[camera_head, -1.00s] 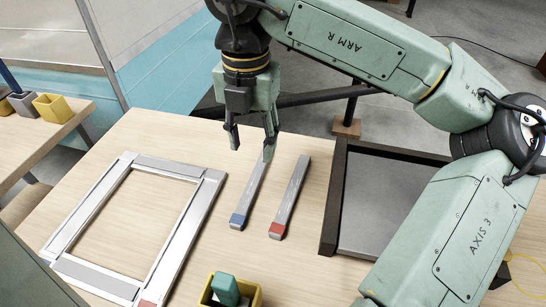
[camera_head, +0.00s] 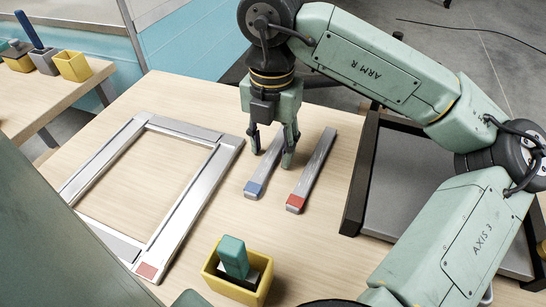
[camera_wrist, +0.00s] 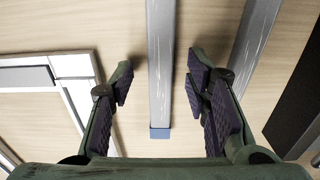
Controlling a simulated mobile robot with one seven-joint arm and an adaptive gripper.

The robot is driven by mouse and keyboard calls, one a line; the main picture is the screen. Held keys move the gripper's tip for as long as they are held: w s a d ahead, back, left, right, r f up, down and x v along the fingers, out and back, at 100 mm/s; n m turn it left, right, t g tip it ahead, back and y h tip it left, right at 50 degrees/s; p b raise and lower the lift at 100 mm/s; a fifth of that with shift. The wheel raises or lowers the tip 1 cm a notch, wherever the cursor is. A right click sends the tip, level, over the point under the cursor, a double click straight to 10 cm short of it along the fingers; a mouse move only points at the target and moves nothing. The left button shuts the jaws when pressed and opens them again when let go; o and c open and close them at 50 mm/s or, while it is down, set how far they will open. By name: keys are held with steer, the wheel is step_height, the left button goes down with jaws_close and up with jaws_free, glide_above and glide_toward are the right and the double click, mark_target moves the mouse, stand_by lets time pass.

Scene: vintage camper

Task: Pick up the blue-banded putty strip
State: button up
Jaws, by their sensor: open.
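The blue-banded putty strip (camera_head: 264,171) is a grey bar with a blue near end, lying on the wooden table. In the wrist view the strip (camera_wrist: 160,64) runs lengthwise between my fingers, with clear gaps on both sides. My gripper (camera_head: 271,160) points down over the strip, open and empty; its fingers (camera_wrist: 160,84) straddle the strip. The far part of the strip is hidden behind my gripper in the head view. A similar red-banded strip (camera_head: 314,172) lies just to the right, close to my right finger.
A grey window frame (camera_head: 191,208) with a red corner patch lies to the left. A yellow box (camera_head: 238,287) holding a teal-handled tool stands in front. A dark-rimmed tray (camera_head: 357,190) is at the right. Bare table lies between the frame and the strips.

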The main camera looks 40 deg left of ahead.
steer(key=shift+f, duration=0.15)
steer(key=shift+c, duration=0.2)
jaws_close()
stand_by(0.3)
